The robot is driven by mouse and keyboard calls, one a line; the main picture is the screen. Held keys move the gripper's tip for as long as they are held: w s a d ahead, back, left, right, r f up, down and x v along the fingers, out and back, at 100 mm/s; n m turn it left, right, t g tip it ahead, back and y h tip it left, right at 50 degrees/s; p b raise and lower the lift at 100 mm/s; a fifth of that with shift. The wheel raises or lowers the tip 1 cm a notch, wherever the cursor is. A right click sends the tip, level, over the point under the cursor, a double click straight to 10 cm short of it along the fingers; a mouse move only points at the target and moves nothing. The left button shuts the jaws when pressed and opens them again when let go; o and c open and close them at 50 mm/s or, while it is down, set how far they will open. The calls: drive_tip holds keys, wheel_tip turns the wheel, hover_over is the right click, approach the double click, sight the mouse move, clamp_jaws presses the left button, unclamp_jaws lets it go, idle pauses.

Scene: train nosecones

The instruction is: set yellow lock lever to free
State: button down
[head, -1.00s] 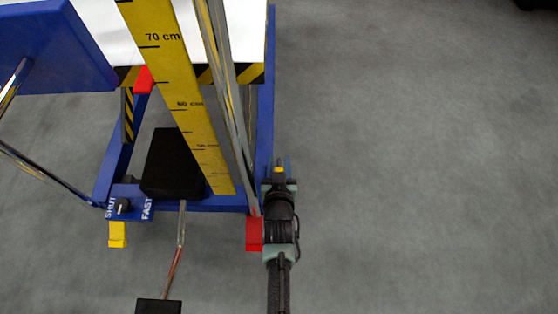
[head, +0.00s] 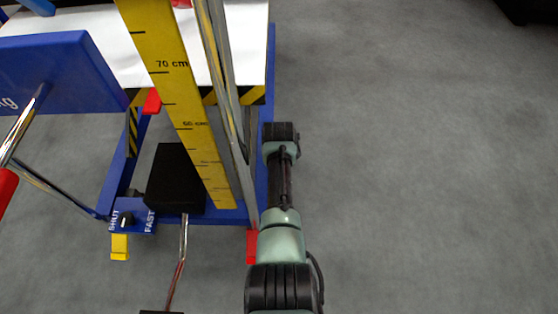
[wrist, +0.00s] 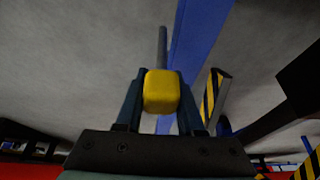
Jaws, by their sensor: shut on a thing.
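In the wrist view, my gripper (wrist: 160,80) is shut on a yellow block-shaped grip, which I take for the yellow lock lever (wrist: 161,92). A finger stands on each side of it. A grey rod (wrist: 162,48) shows beyond the grip; whether the two are joined is not clear. In the head view my arm reaches along the right side of the blue frame, and the gripper and held grip are hidden. No marking for the lever's position is readable.
The blue frame (head: 262,175) carries a yellow scale mast (head: 176,84). A red pedal (head: 252,246) is close beside my arm. A yellow pedal (head: 120,246) sits by the SHUT and FAST labels at left. Grey floor (head: 420,170) is clear at right.

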drive_tip(key=shift+w+f+g+b, duration=0.1)
drive_tip(key=shift+w+g+b, duration=0.3)
drive_tip(key=shift+b, duration=0.1)
drive_tip(key=c, duration=0.5)
unclamp_jaws()
drive_tip(key=p+v, duration=1)
drive_tip(key=v, duration=0.1)
drive_tip(key=shift+r, duration=0.55)
drive_tip(key=shift+s, duration=0.1)
